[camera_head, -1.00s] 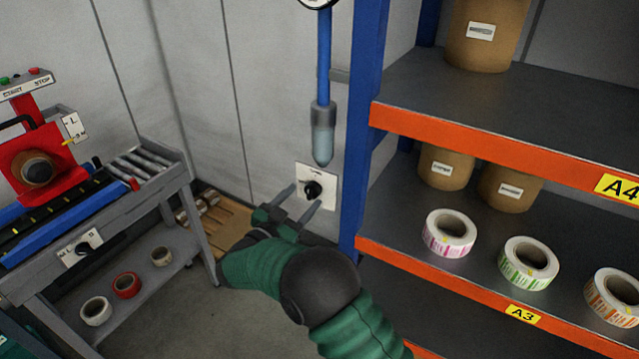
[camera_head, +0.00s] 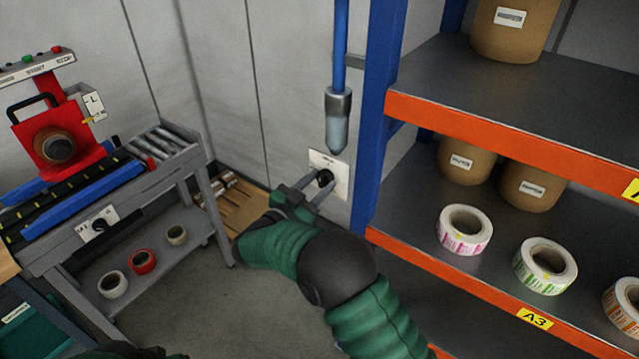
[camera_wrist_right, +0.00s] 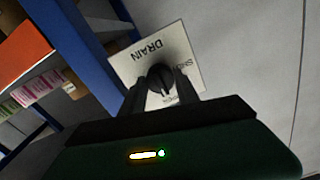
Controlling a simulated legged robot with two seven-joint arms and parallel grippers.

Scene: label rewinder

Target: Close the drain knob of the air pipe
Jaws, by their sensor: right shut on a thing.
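The drain knob (camera_head: 325,178) is a small black knob on a white plate (camera_head: 341,185) on the wall, below the blue air pipe (camera_head: 340,52) with its grey and clear bowl. In the right wrist view the black knob (camera_wrist_right: 160,78) sits on the plate (camera_wrist_right: 138,62) marked DRAIN, which appears turned over. My right gripper (camera_head: 318,186) has its two fingers on either side of the knob and is shut on it; its fingers also show in the right wrist view (camera_wrist_right: 160,90). At the bottom left of the head view a dark green part of mine shows, but no left gripper fingers.
A blue and orange shelf (camera_head: 480,115) with label rolls and brown containers stands close to the right of the knob. The label machine's grey table (camera_head: 150,190) is at the left. A wooden pallet (camera_head: 245,205) lies by the wall; grey floor is clear between.

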